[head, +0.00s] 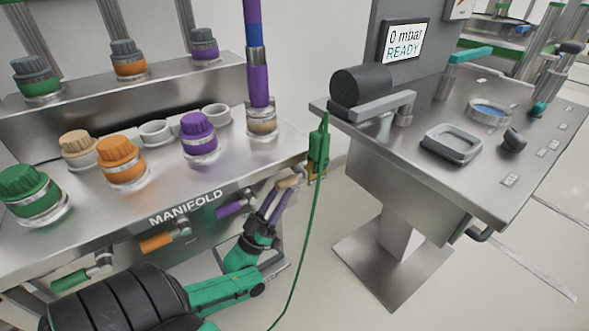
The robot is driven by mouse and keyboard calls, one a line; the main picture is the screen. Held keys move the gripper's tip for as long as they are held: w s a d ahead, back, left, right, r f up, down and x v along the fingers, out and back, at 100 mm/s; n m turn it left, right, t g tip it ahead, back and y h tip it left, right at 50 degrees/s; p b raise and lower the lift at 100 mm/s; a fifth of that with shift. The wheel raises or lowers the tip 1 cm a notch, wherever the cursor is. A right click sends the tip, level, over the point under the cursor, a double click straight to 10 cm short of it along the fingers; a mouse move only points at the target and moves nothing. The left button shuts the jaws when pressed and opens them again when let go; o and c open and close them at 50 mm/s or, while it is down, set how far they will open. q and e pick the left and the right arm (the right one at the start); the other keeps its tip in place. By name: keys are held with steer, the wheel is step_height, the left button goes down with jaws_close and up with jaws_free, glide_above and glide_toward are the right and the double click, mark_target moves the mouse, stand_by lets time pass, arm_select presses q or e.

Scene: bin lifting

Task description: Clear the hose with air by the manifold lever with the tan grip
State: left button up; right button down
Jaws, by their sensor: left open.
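The manifold (150,190) is a steel bench at the left with a row of levers along its front edge. The lever with the tan grip (287,182) is at the right end of that row. Purple (232,208), orange (157,242) and green (70,281) grips sit to its left. My left gripper (280,192) is open, its fingertips close to the tan grip; I cannot tell whether they touch it. A purple hose (258,85) stands upright in the tan-collared port (262,124) at the manifold's right end. My right gripper is not in view.
Green (30,185), orange (117,152), purple (197,126) and tan (76,143) caps stand on the manifold. A green device with a cable (318,145) hangs by the right bench (470,160). The screen (404,42) reads "0 mbar READY". Floor is clear between the benches.

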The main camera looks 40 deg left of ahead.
mark_target(295, 174)
arm_select(q)
steer(key=x, duration=0.7)
steer(key=shift+p, duration=0.3)
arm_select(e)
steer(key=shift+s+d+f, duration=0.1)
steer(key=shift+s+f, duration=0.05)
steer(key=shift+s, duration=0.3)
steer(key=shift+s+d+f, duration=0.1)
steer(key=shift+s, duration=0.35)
arm_select(q)
jaws_close()
steer(key=shift+f, duration=0.1)
